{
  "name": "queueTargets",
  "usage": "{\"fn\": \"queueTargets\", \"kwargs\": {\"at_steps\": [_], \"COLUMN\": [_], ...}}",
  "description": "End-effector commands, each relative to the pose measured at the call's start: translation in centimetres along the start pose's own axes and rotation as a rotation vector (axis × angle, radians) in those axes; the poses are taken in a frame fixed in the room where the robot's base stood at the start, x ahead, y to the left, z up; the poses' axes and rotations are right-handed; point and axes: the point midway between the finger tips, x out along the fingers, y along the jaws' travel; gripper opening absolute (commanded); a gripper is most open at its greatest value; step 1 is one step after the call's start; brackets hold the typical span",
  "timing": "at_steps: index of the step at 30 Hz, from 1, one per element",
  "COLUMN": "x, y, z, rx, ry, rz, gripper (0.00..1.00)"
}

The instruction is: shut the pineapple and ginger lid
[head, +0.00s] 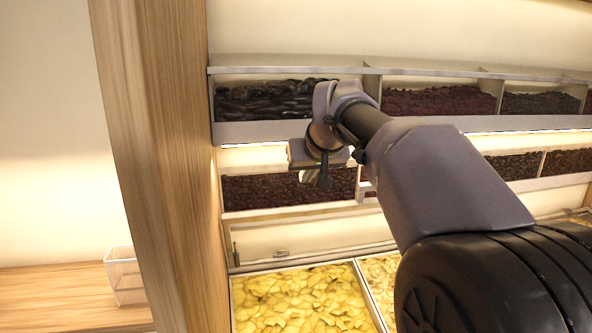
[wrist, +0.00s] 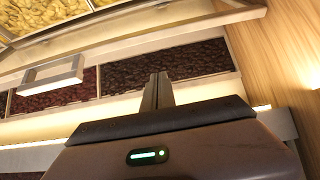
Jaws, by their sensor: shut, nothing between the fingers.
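The pineapple and ginger lid (head: 300,212) looks raised, a pale framed panel standing behind two bins of yellow pieces. Its frame also crosses the upper part of the wrist view (wrist: 190,22). A pale bracket-shaped handle (wrist: 52,77) sticks out from its edge; in the head view it is partly behind my arm. The left bin holds deeper yellow pieces (head: 300,302), the right one paler pieces (head: 383,272). My gripper (wrist: 158,78) is shut and empty, in front of the dark-fruit bins near the lid's upper edge. In the wrist view it is right of the handle, apart from it.
Dark dried-fruit bins (head: 420,103) fill the upper shelf, with another dark row (head: 280,190) below. A wooden post (head: 160,170) stands close on the left. A clear container (head: 125,277) sits on a wooden counter beyond it.

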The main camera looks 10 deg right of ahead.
Motion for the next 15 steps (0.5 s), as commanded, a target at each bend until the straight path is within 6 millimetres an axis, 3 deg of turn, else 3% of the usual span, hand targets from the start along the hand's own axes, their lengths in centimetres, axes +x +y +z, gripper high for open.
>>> {"fn": "queueTargets", "kwargs": {"at_steps": [9, 15], "x": [7.0, 5.7], "y": [0.0, 0.0], "z": [0.1, 3.2], "rx": [0.001, 0.002], "ry": [-0.002, 0.000], "rz": [0.000, 0.000], "gripper": [0.00, 0.00]}}
